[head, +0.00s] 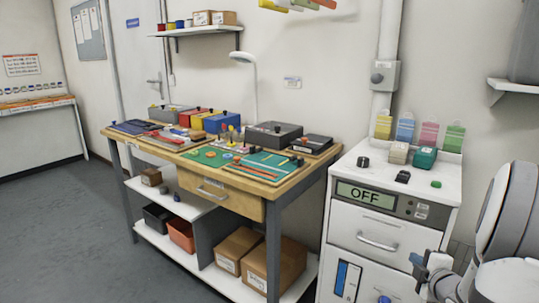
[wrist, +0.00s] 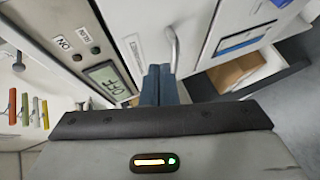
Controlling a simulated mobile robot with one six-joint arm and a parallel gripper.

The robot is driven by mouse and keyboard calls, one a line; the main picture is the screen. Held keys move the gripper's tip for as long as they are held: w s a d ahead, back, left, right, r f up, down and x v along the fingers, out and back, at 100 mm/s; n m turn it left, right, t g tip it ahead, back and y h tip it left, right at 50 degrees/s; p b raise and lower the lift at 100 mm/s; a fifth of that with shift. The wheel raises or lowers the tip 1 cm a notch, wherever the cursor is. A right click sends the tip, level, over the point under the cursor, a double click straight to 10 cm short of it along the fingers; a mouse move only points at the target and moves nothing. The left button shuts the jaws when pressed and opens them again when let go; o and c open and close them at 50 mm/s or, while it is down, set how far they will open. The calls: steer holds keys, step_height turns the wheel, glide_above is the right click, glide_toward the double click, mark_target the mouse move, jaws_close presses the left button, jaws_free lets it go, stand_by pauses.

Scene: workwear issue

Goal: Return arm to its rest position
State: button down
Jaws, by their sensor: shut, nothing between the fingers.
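My gripper (head: 418,269) is at the lower right of the head view, in front of the white cabinet (head: 340,236). In the wrist view my gripper (wrist: 160,72) shows its two blue-grey fingers side by side, shut with nothing between them. The fingers point toward the cabinet front, near a drawer handle (wrist: 172,48). My arm fills the right edge of the head view.
The cabinet's display (head: 366,195) reads OFF. A wooden workbench (head: 222,194) with trays and boxes stands to the left, cardboard boxes (head: 276,263) on its lower shelf. A wall shelf (head: 512,86) is at upper right. Grey floor (head: 70,220) at left is clear.

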steer(key=a+r+m+g+h+p, duration=0.2)
steer(key=a+r+m+g+p, duration=0.3)
steer(key=r, duration=0.6)
steer(key=s+a+r+m+g+y+p, duration=0.1)
steer(key=s+a+r+m+g+p, duration=0.2)
steer(key=a, duration=0.9)
steer(key=s+a+r+m+g+y+p, duration=0.2)
steer(key=s+a+r+m+g+p, duration=0.2)
steer(key=s+a+r+p, duration=0.6)
steer(key=s+a+r+m, duration=0.1)
steer(key=s+a+m, duration=0.1)
steer(key=s, duration=0.4)
steer(key=shift+s+a+m+y+p, duration=0.15)
steer(key=shift+m+y+p, duration=0.15)
steer(key=shift+m+p, duration=0.1)
